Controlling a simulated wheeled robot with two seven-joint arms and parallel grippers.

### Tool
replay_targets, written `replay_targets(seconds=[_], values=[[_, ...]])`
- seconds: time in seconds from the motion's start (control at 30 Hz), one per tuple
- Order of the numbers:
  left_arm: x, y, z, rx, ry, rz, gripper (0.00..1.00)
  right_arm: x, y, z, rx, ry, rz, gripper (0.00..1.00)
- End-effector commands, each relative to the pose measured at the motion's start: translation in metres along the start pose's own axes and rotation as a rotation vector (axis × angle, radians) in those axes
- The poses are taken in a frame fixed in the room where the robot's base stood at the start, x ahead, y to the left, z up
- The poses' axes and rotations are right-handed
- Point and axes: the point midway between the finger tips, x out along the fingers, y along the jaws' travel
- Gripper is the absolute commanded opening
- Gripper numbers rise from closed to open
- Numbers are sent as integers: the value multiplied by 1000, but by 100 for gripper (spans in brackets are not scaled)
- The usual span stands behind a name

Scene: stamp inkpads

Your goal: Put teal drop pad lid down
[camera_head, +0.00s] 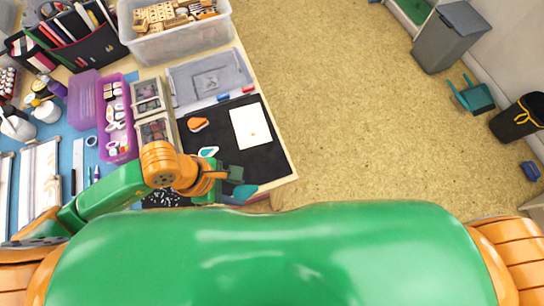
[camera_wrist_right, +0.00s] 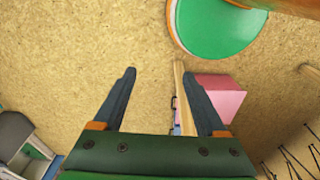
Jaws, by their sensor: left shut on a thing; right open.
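My left gripper (camera_head: 238,182) is shut on a small teal piece, which looks like the teal drop pad lid (camera_head: 245,191), near the front edge of the black mat. The teal drop pad (camera_head: 208,152) lies on the mat behind the gripper, with a pale rim and teal inside. The lid is apart from the pad, to its front right. The exact grip on the lid is too small to make out. My right gripper (camera_wrist_right: 158,75) is open and empty above the floor in the right wrist view.
The black mat (camera_head: 262,155) holds an orange pad (camera_head: 198,124) and a white paper (camera_head: 250,127). A grey tray (camera_head: 210,80), stamp boxes (camera_head: 150,97) and a purple tray (camera_head: 117,125) stand left and behind. The mat's right part is clear.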

Motion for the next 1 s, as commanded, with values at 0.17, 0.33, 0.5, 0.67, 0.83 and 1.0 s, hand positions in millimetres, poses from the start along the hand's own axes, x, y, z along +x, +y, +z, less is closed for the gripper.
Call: replay_targets(seconds=[0.17, 0.33, 0.5, 0.67, 0.83, 1.0], values=[[27, 20, 2, -16, -25, 6, 0, 83, -13, 6, 5, 3, -17, 74], [31, 24, 0, 8, -2, 10, 0, 132, -20, 9, 7, 4, -25, 74], [36, 55, 16, -5, -1, -5, 0, 141, -18, 11, 5, 2, -21, 74], [72, 83, 16, -8, -1, -6, 0, 140, -15, 11, 4, 1, -17, 74], [97, 101, 15, -4, 0, -3, 0, 139, -14, 11, 4, 1, -15, 74], [125, 104, 6, -5, 0, -4, 0, 132, -13, 11, 4, 1, -14, 74]])
